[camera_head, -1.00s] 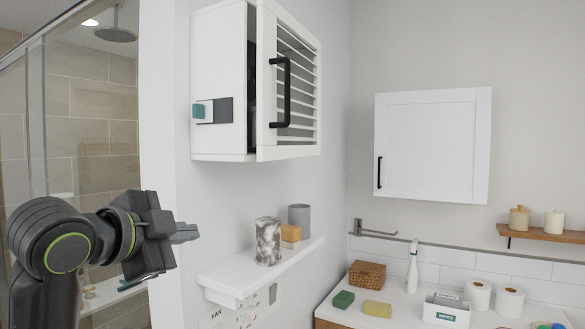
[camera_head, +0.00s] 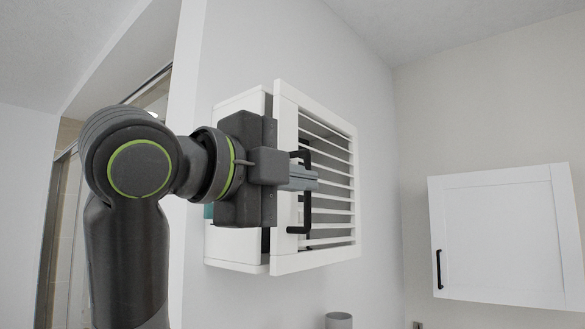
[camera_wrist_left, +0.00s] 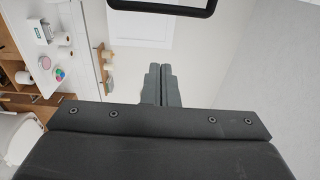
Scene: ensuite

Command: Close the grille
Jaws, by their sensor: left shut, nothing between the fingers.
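The grille (camera_head: 285,235) is a white slatted door on the front of a white wall cabinet (camera_head: 234,250). It stands slightly open, with a dark gap between its left edge and the cabinet box. Its black bar handle (camera_head: 307,218) is upright on the left part of the door. My left gripper (camera_head: 316,180) is shut and empty, its fingertips in front of the handle in the head view and hiding its middle. I cannot tell whether they touch it. In the left wrist view the shut fingers (camera_wrist_left: 162,86) show, and a dark bar (camera_wrist_left: 165,6) crosses the top. My right gripper is not in view.
A white cabinet (camera_head: 505,235) with a black handle hangs on the wall at right. A grey cup (camera_head: 338,320) shows at the bottom edge. The left wrist view shows a white counter (camera_wrist_left: 62,75) with several items. The wall between the cabinets is clear.

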